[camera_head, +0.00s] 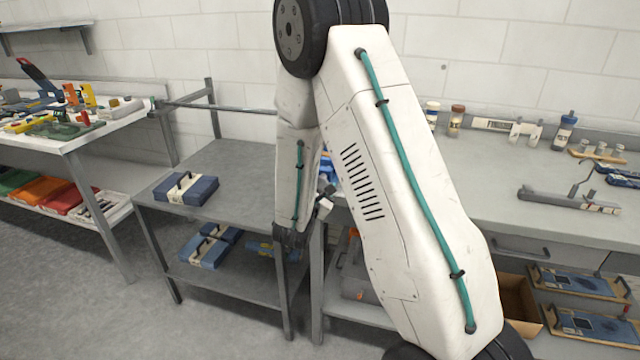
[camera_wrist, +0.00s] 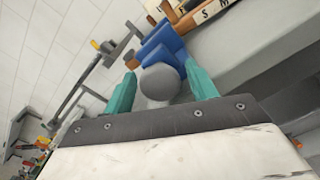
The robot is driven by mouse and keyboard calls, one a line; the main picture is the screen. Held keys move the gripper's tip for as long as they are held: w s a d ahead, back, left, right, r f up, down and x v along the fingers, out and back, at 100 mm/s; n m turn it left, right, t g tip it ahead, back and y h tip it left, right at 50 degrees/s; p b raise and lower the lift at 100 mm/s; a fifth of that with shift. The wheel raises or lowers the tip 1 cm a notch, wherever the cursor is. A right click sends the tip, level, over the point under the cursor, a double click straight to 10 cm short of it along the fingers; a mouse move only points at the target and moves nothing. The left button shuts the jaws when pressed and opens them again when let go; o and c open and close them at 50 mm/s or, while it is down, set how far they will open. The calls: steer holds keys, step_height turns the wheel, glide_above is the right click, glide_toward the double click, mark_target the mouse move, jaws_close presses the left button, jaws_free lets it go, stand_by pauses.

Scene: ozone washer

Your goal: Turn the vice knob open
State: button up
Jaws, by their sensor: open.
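The blue vice (camera_wrist: 165,43) is at the top centre of the wrist view, with its round grey knob (camera_wrist: 160,82) facing me. My gripper (camera_wrist: 160,74) is open, with one teal finger on the left of the knob and one on the right. A gap shows on both sides, so the fingers do not appear to touch it. In the head view only a small blue part of the vice (camera_head: 326,166) shows behind my arm at the bench edge. My arm hides most of the vice there.
A grey workbench (camera_head: 470,190) stands on the right with bottles, a clamp-like tool (camera_head: 566,199) and small jars. A lower grey table (camera_head: 240,160) holds a blue case (camera_head: 186,188). A cluttered table (camera_head: 70,140) stands at left. Open floor lies in front.

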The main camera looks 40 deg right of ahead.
steer(key=c, duration=0.9)
steer(key=shift+n, duration=2.9)
steer(key=o, duration=0.9)
steer(key=shift+a, duration=0.1)
